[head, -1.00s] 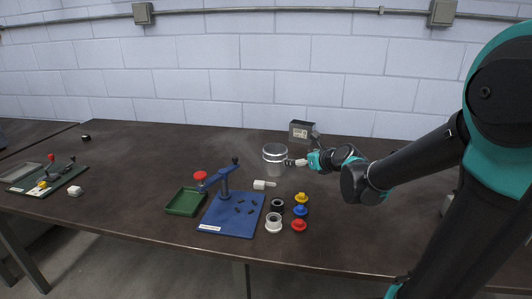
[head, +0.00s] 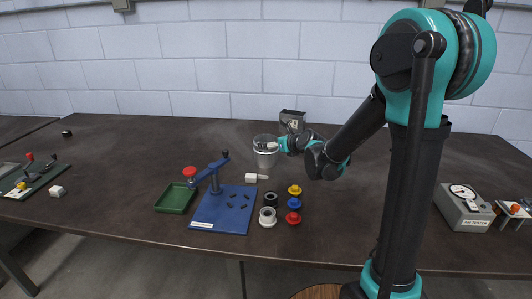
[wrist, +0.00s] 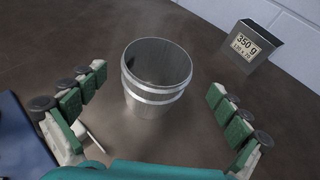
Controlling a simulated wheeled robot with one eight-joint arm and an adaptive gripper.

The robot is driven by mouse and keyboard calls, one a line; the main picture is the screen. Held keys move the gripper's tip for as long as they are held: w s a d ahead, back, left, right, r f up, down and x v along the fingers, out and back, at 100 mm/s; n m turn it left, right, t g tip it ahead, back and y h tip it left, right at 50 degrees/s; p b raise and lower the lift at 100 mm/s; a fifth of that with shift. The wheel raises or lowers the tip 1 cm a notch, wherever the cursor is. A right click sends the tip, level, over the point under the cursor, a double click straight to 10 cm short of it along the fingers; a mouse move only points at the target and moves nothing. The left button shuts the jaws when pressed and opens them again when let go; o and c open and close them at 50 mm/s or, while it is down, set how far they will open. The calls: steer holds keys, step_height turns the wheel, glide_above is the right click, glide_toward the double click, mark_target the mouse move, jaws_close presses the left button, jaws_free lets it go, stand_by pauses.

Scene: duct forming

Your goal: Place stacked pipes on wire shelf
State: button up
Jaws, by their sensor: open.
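The stacked metal pipes (head: 265,158) stand upright on the dark table as a shiny open-topped cylinder. In the wrist view the pipes (wrist: 154,92) show a seam band below the rim and a hollow inside. My gripper (head: 272,146) is at the pipes' upper right side in the head view. In the wrist view my open gripper (wrist: 155,82) has one green-padded finger on each side of the pipes, with gaps between pads and metal. No wire shelf shows in either view.
A grey box marked 350 g (wrist: 247,45) stands close behind the pipes. A white fitting (head: 256,178), a blue jig board (head: 222,212), a green tray (head: 175,198) and several coloured caps (head: 294,203) lie in front. A tester (head: 466,208) sits at right.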

mark_target(268, 141)
steer(key=shift+x, duration=3.8)
steer(key=shift+s+a, duration=0.1)
steer(key=shift+s, duration=0.05)
steer(key=shift+c, duration=0.5)
steer(key=c, duration=1.3)
steer(key=shift+r, duration=0.1)
step_height(268, 141, up, 20)
steer(key=shift+f, duration=0.1)
